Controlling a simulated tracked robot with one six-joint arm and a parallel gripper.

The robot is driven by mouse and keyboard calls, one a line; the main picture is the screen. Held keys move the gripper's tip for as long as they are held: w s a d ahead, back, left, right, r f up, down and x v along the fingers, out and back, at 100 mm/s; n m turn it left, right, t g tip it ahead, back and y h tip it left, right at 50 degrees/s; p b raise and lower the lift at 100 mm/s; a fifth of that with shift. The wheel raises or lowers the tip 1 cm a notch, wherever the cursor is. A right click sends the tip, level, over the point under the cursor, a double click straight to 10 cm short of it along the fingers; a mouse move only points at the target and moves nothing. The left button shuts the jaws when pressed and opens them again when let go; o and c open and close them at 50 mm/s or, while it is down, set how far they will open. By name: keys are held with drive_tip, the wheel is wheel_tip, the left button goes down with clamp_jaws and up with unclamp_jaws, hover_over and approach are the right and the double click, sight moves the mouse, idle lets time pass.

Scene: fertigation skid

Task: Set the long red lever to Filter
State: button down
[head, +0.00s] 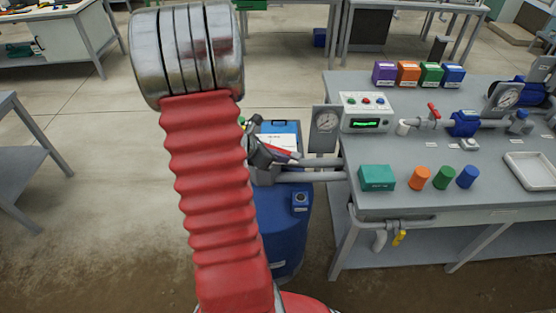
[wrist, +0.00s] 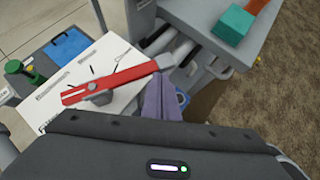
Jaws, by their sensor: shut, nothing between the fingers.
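The long red lever (wrist: 120,78) lies across a white label plate (wrist: 108,58) with black position marks in the wrist view. Its grey hub is left of its middle, and the lever's right end points up and right. The plate's lettering is too small to read, so I cannot tell which position the lever marks. My gripper (wrist: 160,97) is shut and empty, its fingers just below the lever's right part; contact is unclear. In the head view the lever (head: 279,152) shows partly behind my arm, beside my gripper (head: 266,154).
A blue tank (head: 280,225) stands below the plate. Grey pipes (head: 312,176) run right to a bench (head: 440,200) with a teal box (head: 377,178), a gauge (head: 326,122), coloured caps and a small red-handled valve (head: 434,112). Open floor lies left.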

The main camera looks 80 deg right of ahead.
drive_tip(key=shift+s+d, duration=0.35)
drive_tip(key=shift+s, duration=0.05)
drive_tip(key=shift+a, duration=0.15)
drive_tip(key=w+a+r, duration=0.2)
drive_tip(key=a+r, duration=0.4)
drive_tip(key=a, duration=0.5)
drive_tip(key=shift+r, duration=0.35)
idle(0.3)
drive_tip(key=shift+m, duration=0.3)
idle(0.6)
